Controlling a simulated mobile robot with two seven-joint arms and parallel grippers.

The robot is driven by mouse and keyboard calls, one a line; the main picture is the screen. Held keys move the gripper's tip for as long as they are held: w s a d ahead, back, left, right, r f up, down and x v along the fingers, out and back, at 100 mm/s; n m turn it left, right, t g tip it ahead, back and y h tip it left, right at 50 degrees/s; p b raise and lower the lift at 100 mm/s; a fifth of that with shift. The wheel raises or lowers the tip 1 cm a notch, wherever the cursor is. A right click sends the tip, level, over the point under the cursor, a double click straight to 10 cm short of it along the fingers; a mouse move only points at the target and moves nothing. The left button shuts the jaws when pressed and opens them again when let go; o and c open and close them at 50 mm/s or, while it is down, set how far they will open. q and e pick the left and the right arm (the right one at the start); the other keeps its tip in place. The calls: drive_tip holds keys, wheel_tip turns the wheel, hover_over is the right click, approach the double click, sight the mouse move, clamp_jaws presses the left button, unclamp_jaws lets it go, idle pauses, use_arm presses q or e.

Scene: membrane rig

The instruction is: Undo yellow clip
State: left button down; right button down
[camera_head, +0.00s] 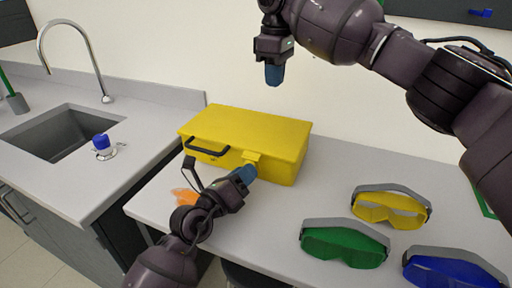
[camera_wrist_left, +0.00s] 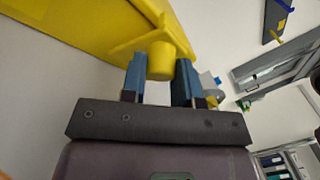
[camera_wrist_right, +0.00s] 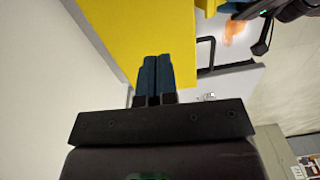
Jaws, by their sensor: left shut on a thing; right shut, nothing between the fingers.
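The yellow case (camera_head: 262,133) lies closed on the grey table, with a black handle (camera_head: 206,149) on its front. The yellow clip (camera_head: 251,157) is on the case's front, right of the handle. My left gripper (camera_head: 247,172) is at the clip; in the left wrist view its blue fingers are shut on the yellow clip (camera_wrist_left: 160,62). My right gripper (camera_head: 274,74) is raised above and behind the case, pointing down. In the right wrist view its fingers (camera_wrist_right: 154,80) are together with nothing between them.
Yellow goggles (camera_head: 391,207), green goggles (camera_head: 344,245) and blue goggles (camera_head: 450,270) lie on the table at right. An orange item (camera_head: 185,196) is partly hidden by my left arm. A sink (camera_head: 62,134) and a blue-capped flask (camera_head: 102,146) are at left.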

wheel_tip(320, 180, down, 4)
drive_tip(key=s+a+g, duration=0.2)
approach(255, 162)
drive_tip(key=shift+n+y, duration=0.3)
drive_tip(key=w+f, duration=0.1)
drive_tip(key=f, duration=0.1)
drive_tip(key=w+f, duration=0.1)
drive_tip(key=f, duration=0.1)
drive_tip(key=w+d+f, duration=0.1)
drive_tip(key=f, duration=0.1)
drive_tip(key=shift+s+a+f, duration=0.15)
drive_tip(key=shift+s, duration=0.4)
drive_tip(key=shift+s+a+f, duration=0.15)
drive_tip(key=shift+s+f, duration=0.05)
drive_tip(key=shift+s, duration=0.35)
drive_tip(key=shift+s+a+f, duration=0.15)
drive_tip(key=shift+s+a, duration=0.05)
drive_tip(key=shift+s, duration=0.35)
drive_tip(key=shift+s, duration=0.1)
